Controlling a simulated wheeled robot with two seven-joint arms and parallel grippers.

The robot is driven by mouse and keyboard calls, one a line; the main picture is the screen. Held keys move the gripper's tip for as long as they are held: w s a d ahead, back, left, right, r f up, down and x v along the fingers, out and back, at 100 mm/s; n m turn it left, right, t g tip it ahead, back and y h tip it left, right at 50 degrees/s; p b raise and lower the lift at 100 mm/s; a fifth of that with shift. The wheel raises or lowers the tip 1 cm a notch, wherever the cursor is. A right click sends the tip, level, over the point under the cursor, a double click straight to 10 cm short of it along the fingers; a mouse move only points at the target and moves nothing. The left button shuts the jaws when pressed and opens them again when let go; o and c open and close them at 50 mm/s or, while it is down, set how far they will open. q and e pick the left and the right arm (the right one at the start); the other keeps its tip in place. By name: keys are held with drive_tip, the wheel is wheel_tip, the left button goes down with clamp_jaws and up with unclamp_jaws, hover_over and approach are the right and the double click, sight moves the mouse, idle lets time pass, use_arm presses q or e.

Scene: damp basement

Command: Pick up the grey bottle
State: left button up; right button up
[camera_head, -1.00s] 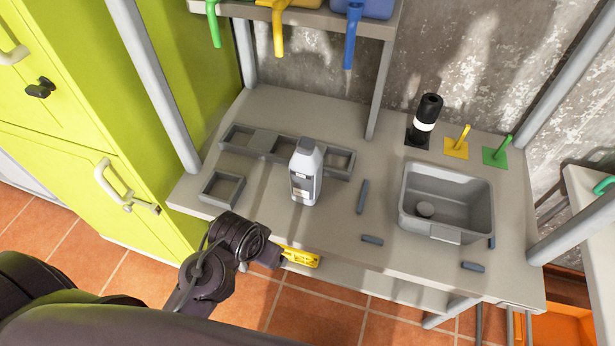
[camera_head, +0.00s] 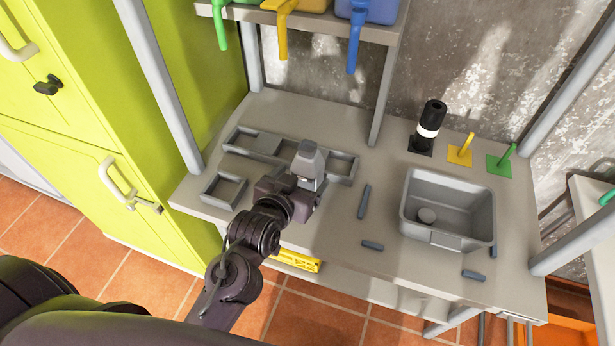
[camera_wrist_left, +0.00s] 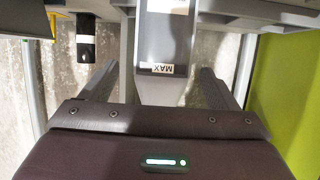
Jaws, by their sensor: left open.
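The grey bottle (camera_head: 309,161) stands upright on the workbench, in front of a row of grey square frames. In the head view my left gripper (camera_head: 305,182) is right at the bottle and hides its lower part. In the left wrist view the bottle (camera_wrist_left: 167,50) lies between the two open fingers, with a white "MAX" label facing the camera. There is a visible gap on both sides, and the fingers do not look closed on it. My right gripper is not in view.
A grey bin (camera_head: 448,210) stands on the bench (camera_head: 335,235) to the right. Small grey bars (camera_head: 365,201) lie between it and the bottle. A black bottle with a white band (camera_head: 430,120) stands at the back. A shelf (camera_head: 375,30) hangs above. A green cabinet (camera_head: 185,90) is left.

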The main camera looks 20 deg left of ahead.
use_arm(q)
drive_tip(key=p+x, duration=0.1)
drive_tip(key=x, duration=0.6)
drive_tip(key=shift+a, duration=0.1)
drive_tip(key=shift+s, duration=0.1)
drive_tip(key=c, duration=1.1)
